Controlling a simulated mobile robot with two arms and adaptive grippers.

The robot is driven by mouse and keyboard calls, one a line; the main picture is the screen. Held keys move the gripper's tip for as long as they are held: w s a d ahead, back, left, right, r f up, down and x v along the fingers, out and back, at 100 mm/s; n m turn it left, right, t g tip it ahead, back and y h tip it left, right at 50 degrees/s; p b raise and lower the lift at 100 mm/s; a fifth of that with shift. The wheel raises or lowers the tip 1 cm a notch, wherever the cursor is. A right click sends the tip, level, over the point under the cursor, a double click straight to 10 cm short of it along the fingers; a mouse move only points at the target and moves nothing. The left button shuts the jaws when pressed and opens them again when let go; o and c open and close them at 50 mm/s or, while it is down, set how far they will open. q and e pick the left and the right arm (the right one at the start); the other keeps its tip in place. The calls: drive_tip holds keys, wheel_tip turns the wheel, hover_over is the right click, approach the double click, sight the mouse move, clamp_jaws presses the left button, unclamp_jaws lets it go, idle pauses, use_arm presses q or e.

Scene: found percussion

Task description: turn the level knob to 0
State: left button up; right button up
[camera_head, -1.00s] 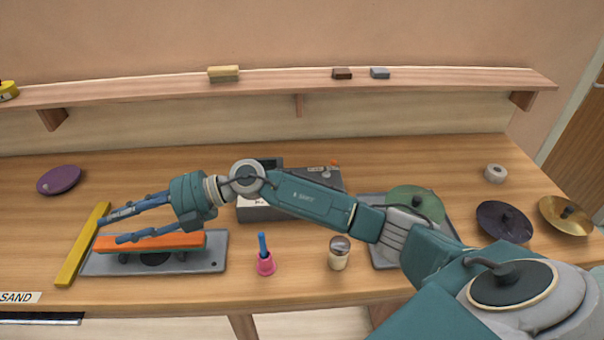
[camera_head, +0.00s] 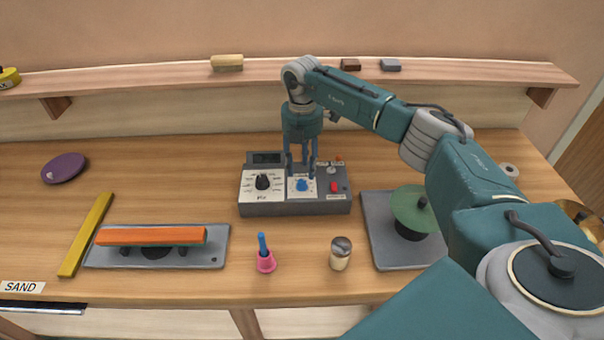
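A grey control box (camera_head: 295,207) stands on the table, with a small dark screen at its back left. A black knob (camera_head: 262,182) sits on its left white panel and a blue knob (camera_head: 301,186) on its middle panel. The panel lettering is too small for me to read, so I cannot tell which knob is labelled level or what it points to. My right gripper (camera_head: 301,174) points down over the blue knob, its two fingers apart. Whether the fingers touch the knob is unclear. My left gripper is not in view.
A red button (camera_head: 334,187) is right of the blue knob. In front stand a pink bell (camera_head: 266,262) with a blue handle and a shaker (camera_head: 341,254). An orange bar (camera_head: 150,236) lies at left, a green cymbal (camera_head: 408,208) at right. A shelf (camera_head: 170,82) runs behind.

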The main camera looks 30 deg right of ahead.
sight(302, 181)
drive_tip(key=shift+f+p, duration=0.6)
drive_tip(key=shift+f, duration=2)
clamp_jaws()
